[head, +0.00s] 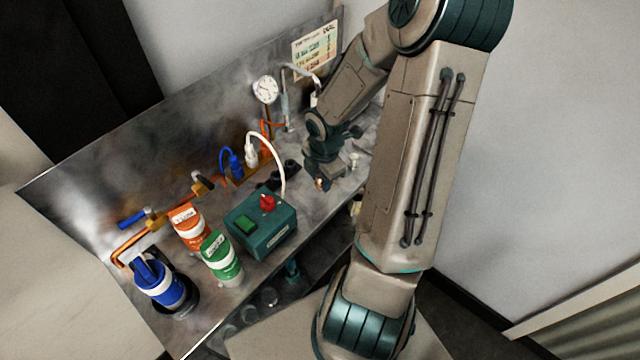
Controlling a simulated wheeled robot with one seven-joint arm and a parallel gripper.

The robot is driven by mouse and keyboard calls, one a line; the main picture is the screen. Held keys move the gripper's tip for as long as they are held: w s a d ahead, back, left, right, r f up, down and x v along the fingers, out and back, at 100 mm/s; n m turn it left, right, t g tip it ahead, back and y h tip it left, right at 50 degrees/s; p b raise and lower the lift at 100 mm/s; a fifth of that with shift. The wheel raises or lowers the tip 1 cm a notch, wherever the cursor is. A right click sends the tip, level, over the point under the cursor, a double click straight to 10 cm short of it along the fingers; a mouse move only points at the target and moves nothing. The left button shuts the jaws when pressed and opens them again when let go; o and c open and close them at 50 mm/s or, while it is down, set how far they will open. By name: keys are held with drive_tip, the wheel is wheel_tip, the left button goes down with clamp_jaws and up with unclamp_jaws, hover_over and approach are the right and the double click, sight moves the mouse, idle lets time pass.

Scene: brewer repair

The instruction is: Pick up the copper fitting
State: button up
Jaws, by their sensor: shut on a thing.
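My gripper (321,178) is at the right part of the metal bench, pointing down. It is shut on the copper fitting (322,185), a small copper-coloured piece that shows just below the fingers. Most of the fitting is hidden by the fingers. I cannot tell whether it touches the bench top.
A teal box (262,224) with a red knob and green switch stands left of my gripper. Orange (189,229), green (222,258) and blue (158,282) canisters stand further left. A gauge (265,90) and copper pipe (180,203) are along the back. A small pale piece (354,160) lies right.

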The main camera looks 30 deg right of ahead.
drive_tip(key=s+d+r+p, duration=0.1)
drive_tip(key=s+d+r, duration=0.1)
drive_tip(key=d, duration=0.3)
drive_tip(key=s+d+r+p, duration=0.1)
drive_tip(key=d+r, duration=0.3)
drive_tip(key=d, duration=0.1)
drive_tip(key=shift+s+d+r, duration=0.25)
drive_tip(key=shift+s+d, duration=0.15)
idle(0.4)
